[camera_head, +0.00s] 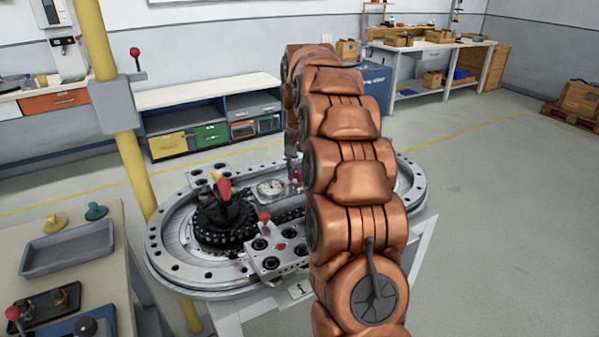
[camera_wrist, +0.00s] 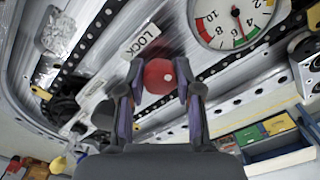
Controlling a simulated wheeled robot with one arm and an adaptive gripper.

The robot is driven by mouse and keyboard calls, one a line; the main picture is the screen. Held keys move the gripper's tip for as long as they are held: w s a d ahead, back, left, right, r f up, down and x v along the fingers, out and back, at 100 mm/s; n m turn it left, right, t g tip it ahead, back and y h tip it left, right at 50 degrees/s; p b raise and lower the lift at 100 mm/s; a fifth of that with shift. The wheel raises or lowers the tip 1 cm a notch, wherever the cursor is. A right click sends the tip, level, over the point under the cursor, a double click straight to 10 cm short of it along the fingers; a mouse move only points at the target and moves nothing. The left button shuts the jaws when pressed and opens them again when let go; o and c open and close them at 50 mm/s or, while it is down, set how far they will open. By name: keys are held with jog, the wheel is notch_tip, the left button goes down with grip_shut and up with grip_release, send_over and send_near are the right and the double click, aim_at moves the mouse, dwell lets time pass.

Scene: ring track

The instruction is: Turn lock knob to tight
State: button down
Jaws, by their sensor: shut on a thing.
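In the wrist view the red lock knob (camera_wrist: 158,76) sits between the two fingers of my gripper (camera_wrist: 160,72). The fingers are closed on it from both sides. A plate reading LOCK (camera_wrist: 140,40) lies just beside the knob on the metal track surface. In the head view my copper arm reaches over the oval ring track (camera_head: 180,268), and its bend hides most of the gripper and the lock knob. How far the knob is turned cannot be told.
A pressure gauge (camera_wrist: 235,20) is near the knob. On the track are a black fixture with a red top (camera_head: 224,190) and a block with a small red-ball lever (camera_head: 264,217). A yellow post (camera_head: 133,170) stands left. A bench with a grey tray (camera_head: 68,248) is front left.

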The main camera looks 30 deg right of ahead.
aim_at(300, 170)
jog(key=c, duration=0.8)
grip_release()
jog(key=shift+o, duration=0.2)
jog(key=shift+r, duration=0.1)
jog(key=shift+r, duration=3.65)
